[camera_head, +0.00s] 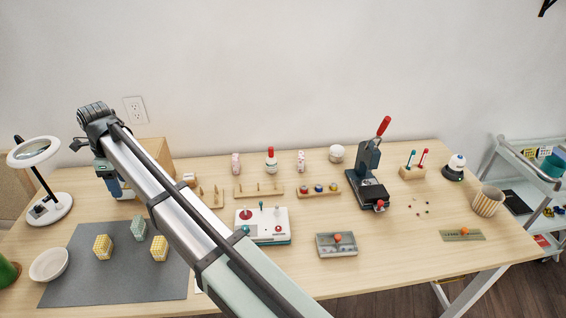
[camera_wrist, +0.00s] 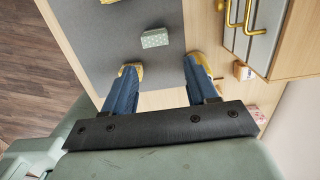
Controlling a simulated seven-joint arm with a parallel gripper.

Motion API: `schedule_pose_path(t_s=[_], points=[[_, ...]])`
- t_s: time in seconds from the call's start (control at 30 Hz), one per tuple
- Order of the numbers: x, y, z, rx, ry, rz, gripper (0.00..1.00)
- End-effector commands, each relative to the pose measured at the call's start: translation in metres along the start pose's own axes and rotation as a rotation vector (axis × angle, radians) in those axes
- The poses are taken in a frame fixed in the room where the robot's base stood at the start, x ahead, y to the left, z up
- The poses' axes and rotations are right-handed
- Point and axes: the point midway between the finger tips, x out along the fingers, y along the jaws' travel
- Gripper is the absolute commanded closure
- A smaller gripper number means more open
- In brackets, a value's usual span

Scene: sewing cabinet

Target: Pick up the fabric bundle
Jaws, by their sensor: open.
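Three small fabric bundles stand on a grey mat (camera_head: 75,285). One is pale green and patterned (camera_head: 138,228); two are yellow checked, a left one (camera_head: 103,247) and a right one (camera_head: 160,249). In the wrist view the green bundle (camera_wrist: 154,38) lies just beyond my fingertips, apart from them. A sliver of yellow shows at that view's top edge. My gripper (camera_wrist: 166,66) has blue fingers with yellowish tips, spread open with nothing between them. In the head view my gripper is mostly hidden behind my arm, left of the cabinet and behind the mat.
A wooden cabinet (camera_head: 155,152), with brass handles in the wrist view (camera_wrist: 259,16), stands close beside my gripper. A white bowl (camera_head: 49,265) and a magnifier lamp (camera_head: 48,208) are at the left. Sewing tools and a press (camera_head: 370,185) spread to the right.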

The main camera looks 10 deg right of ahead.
Motion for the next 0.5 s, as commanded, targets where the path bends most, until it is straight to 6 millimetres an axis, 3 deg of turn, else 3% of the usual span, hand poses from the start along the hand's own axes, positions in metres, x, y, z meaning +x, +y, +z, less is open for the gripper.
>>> schedule_pose_path(t_s=[0.27, 0.5], points=[[0.013, -0.028, -0.008, -0.009, -0.192, -0.045, 0.43], [0.018, -0.068, -0.025, 0.016, -0.447, -0.139, 0.43]])
